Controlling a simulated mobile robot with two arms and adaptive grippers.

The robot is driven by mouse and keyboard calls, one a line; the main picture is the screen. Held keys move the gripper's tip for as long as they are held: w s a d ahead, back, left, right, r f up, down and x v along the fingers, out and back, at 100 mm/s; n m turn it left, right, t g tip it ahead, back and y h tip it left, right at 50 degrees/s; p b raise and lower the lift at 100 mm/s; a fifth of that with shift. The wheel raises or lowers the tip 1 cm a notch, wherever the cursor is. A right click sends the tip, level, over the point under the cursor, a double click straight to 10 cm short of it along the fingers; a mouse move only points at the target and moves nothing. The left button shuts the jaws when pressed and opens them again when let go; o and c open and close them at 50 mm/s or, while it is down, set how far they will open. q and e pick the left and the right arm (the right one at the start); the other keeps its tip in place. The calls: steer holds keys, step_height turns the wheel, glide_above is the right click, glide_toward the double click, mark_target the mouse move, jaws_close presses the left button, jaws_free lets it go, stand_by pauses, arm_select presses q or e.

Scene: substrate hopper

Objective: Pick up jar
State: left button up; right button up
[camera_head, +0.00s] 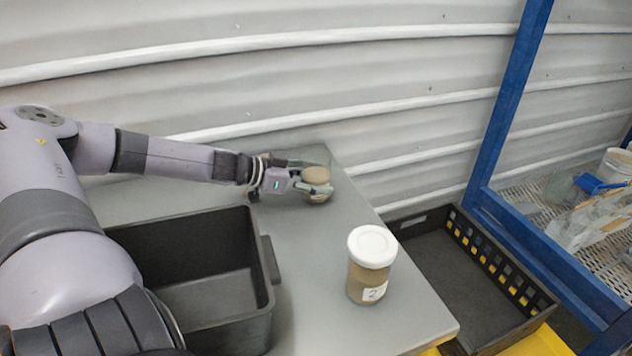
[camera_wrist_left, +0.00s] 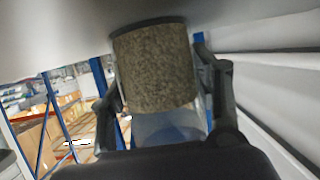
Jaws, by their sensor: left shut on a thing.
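A jar of brown, grainy substrate (camera_head: 317,175) is at the far end of the grey table, partly covered by the fingers. My left gripper (camera_head: 313,178) is shut on it from the left. In the left wrist view the same jar (camera_wrist_left: 155,68) sits between the two fingers (camera_wrist_left: 160,85), with its clear lower part showing nearer the palm. I cannot tell whether the jar touches the table. A second jar (camera_head: 368,270) with a white lid and a marked label stands upright near the table's right edge, apart from the gripper. My right gripper is not in view.
A dark open bin (camera_head: 262,300) stands on the grey table (camera_head: 320,270) at the left front, below my left arm. A black crate (camera_head: 445,262) lies beyond the right edge. A blue-framed mesh rack (camera_head: 505,105) stands at right. A corrugated wall closes the back.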

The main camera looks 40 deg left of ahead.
arm_select(q)
steer(key=c, duration=0.6)
steer(key=shift+r, duration=0.1)
steer(key=shift+c, duration=1)
steer(key=shift+r, duration=0.45)
step_height(320, 180, up, 19)
steer(key=p, duration=0.2)
